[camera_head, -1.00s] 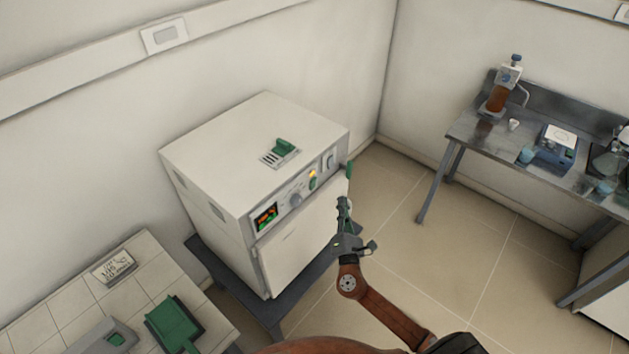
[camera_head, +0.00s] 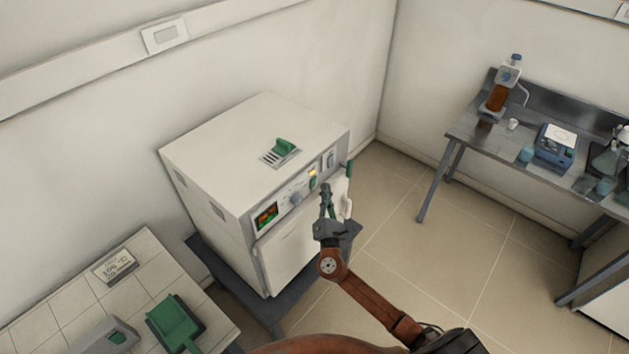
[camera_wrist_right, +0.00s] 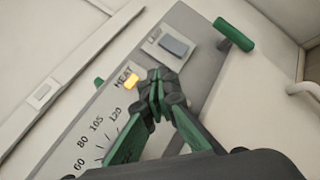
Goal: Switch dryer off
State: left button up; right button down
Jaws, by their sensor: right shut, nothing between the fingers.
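The dryer (camera_head: 250,150) is a white box oven on a dark stand. In the right wrist view the yellow lamp (camera_wrist_right: 131,82) glows beside the word HEAT. A grey rocker (camera_wrist_right: 172,46) sits further along the panel. My right gripper (camera_head: 325,188) is shut and empty, its tips (camera_wrist_right: 157,78) close in front of the panel near the lamp. The fingers hide part of the panel; contact cannot be told. My left gripper is out of view.
A green door handle (camera_wrist_right: 233,35) sticks out at the panel's right end. A tiled bench (camera_head: 50,310) with a green-topped device (camera_head: 173,322) stands at lower left. A metal table (camera_head: 475,140) with lab gear is at right. The floor between is clear.

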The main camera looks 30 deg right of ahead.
jog(key=shift+w+a, duration=0.35)
jog(key=shift+w, duration=0.4)
jog(key=shift+w, duration=0.1)
dwell(0.9)
jog(key=shift+w+a+r+b, duration=0.1)
jog(key=shift+w+a+b, duration=0.05)
jog(key=shift+w+b, duration=0.2)
jog(key=shift+w+a, duration=0.1)
jog(key=shift+w, duration=0.1)
dwell(0.7)
jog(key=shift+s, duration=0.1)
jog(key=shift+s+d, duration=0.3)
jog(key=shift+s, duration=0.35)
